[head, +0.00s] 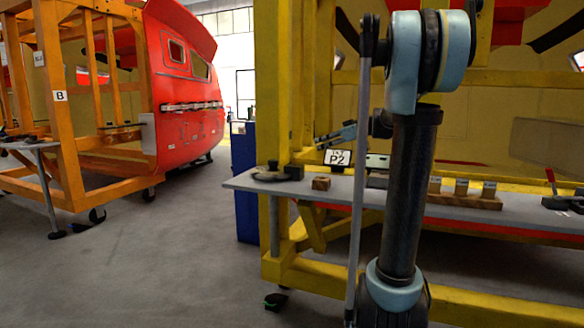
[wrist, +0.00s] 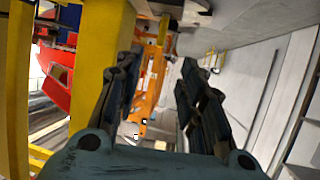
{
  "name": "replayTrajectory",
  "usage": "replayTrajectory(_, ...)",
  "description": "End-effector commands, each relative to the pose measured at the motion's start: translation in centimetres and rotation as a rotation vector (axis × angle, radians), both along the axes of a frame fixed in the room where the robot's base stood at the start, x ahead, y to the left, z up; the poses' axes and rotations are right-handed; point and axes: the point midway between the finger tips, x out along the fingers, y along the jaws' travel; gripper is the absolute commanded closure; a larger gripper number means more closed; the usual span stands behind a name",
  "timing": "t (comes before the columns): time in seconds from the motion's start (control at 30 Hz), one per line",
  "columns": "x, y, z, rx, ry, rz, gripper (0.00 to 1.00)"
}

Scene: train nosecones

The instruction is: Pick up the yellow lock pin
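I cannot pick out a yellow lock pin in either view; a small yellow part would be hard to tell from the yellow frame. My gripper (head: 322,141) shows small in the head view, above the shelf (head: 238,181) and near the P2 sign (head: 338,157), pointing left. In the wrist view my gripper (wrist: 157,78) has its two dark fingers spread wide apart. Nothing is between them; only the distant orange frame shows through the gap. My upright arm hides part of the shelf.
The shelf holds a dark round part (head: 271,172), a wooden block (head: 321,183) and a wooden holder (head: 466,201) with several small blocks. The yellow frame (head: 270,80) stands close by. A red nosecone (head: 185,90) stands at left. The floor (head: 150,250) at left is mostly clear.

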Motion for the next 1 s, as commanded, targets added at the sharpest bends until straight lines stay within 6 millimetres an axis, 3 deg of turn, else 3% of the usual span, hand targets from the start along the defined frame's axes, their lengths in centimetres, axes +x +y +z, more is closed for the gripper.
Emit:
replayTrajectory(0.6, 4.8, 8.0, -3.9, 0.0, 0.002, 0.001, 0.64)
replayTrajectory(1.0, 6.0, 9.9, -4.9, 0.0, 0.001, 0.0, 0.64)
